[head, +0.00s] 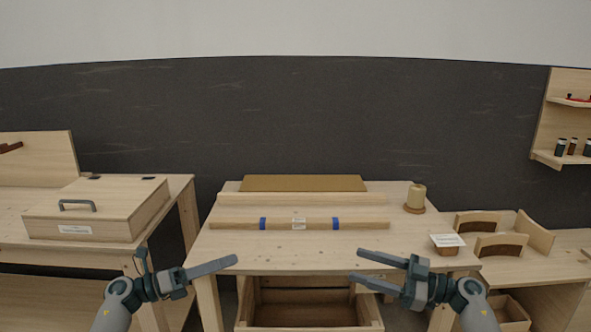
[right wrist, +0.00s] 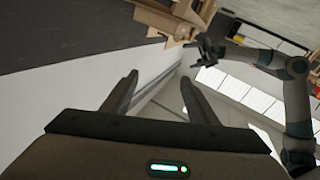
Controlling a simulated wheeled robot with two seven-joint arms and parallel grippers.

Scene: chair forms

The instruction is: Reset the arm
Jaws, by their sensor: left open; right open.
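My left gripper (head: 210,269) is in front of the left part of the middle table in the head view, open and empty. My right gripper (head: 378,268) is in front of the right part of that table, open and empty. In the right wrist view its two fingers (right wrist: 157,95) stand apart with nothing between them. The right wrist view is tilted and also shows my other arm (right wrist: 265,57) at the upper right. Both grippers are apart from the objects on the tables.
The middle table (head: 240,258) holds a wooden bar with blue bands (head: 340,224) and a spool (head: 416,196). A wooden box with a handle (head: 100,205) sits on the left table. Curved wooden pieces (head: 500,244) stand at right. A wall shelf (head: 545,154) hangs far right.

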